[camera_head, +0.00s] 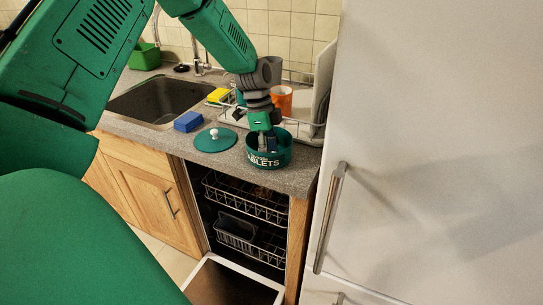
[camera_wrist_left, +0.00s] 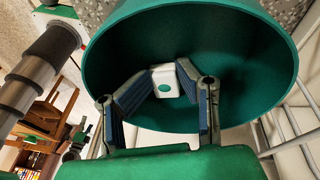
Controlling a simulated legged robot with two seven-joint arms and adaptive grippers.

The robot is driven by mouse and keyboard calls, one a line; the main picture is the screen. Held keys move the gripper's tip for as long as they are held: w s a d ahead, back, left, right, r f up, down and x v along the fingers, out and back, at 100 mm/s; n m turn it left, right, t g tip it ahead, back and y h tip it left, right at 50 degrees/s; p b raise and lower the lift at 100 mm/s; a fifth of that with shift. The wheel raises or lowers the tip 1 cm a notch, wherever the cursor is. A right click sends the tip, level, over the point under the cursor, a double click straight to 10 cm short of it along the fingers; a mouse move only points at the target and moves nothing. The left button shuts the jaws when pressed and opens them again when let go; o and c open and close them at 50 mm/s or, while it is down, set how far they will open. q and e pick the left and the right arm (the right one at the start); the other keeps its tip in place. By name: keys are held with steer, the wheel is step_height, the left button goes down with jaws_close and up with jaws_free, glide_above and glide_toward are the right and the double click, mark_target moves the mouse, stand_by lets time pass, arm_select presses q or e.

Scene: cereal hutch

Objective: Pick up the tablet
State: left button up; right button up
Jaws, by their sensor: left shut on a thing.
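The tablet (camera_wrist_left: 166,80) is a small white block with a green oval mark, seen in the left wrist view. It is between the fingertips of my left gripper (camera_wrist_left: 168,84), which is shut on it. A round green tin (camera_head: 268,162) lettered "TABLETS" stands open on the counter near its front edge. In the head view my left gripper (camera_head: 265,143) reaches down into the tin, so the tablet is hidden there. The tin's inner wall (camera_wrist_left: 240,60) surrounds the fingers in the wrist view. My right gripper is not in view.
The tin's green lid (camera_head: 216,140) lies left of it. A blue sponge (camera_head: 188,122), a yellow sponge (camera_head: 218,95) and a sink (camera_head: 160,101) are further left. A dish rack (camera_head: 305,130) with an orange cup (camera_head: 281,99) stands behind. A tall fridge (camera_head: 430,140) blocks the right; an open dishwasher (camera_head: 240,283) is below.

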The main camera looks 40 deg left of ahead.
arm_select(q)
steer(key=shift+s+a+f, duration=0.15)
steer(key=shift+a, duration=0.25)
steer(key=shift+s+a+f, duration=0.1)
steer(key=shift+a, duration=0.25)
steer(key=shift+r, duration=0.25)
steer(key=r, duration=0.9)
steer(key=shift+w+d+r, duration=0.2)
steer(key=shift+d+r, duration=0.05)
steer(key=shift+r, duration=0.1)
jaws_close()
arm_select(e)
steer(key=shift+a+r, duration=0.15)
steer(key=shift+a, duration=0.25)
arm_select(q)
steer(key=shift+a, duration=0.1)
